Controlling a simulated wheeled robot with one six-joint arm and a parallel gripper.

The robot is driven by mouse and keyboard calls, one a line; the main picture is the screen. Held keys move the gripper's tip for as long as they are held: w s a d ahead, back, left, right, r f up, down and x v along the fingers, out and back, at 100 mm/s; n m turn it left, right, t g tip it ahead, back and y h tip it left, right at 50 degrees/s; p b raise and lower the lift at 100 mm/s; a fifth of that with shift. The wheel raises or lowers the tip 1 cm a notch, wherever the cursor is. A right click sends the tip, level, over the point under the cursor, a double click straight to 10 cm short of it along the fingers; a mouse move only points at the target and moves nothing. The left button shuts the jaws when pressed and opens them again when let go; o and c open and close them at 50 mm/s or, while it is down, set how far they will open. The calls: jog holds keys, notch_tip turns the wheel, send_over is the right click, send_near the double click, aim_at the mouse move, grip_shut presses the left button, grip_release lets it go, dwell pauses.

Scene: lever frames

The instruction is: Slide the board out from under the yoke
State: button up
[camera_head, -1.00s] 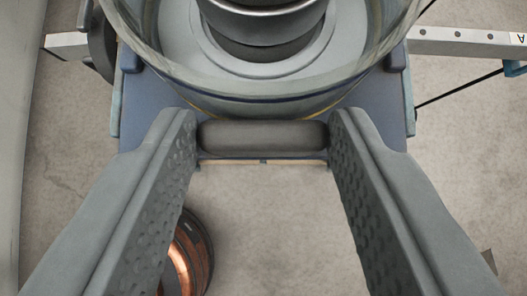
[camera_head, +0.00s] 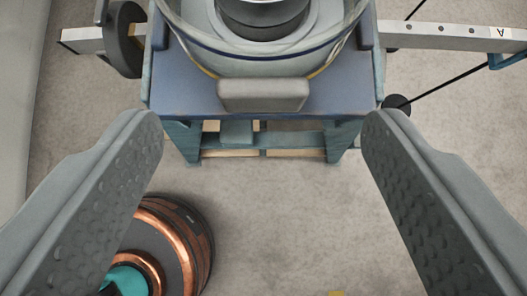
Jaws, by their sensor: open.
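My gripper (camera_head: 262,118) is open and empty, with one finger on each side of the picture. Ahead of it, between the finger lines, is a rounded grey block (camera_head: 263,95) at the front of a blue stand (camera_head: 190,88). The fingers do not touch the block. Pale wooden strips (camera_head: 232,153) show low down between the stand's legs; I cannot tell whether they are the board. I cannot make out for certain which part is the yoke.
A clear round vessel (camera_head: 265,62) with a dark core sits on the stand. A holed metal beam (camera_head: 445,36) marked A runs behind it, with a dark disc (camera_head: 124,38) at left. A copper-banded coil (camera_head: 178,240) stands at lower left.

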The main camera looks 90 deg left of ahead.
jog(key=v, duration=1.3)
jog(key=shift+d, duration=0.1)
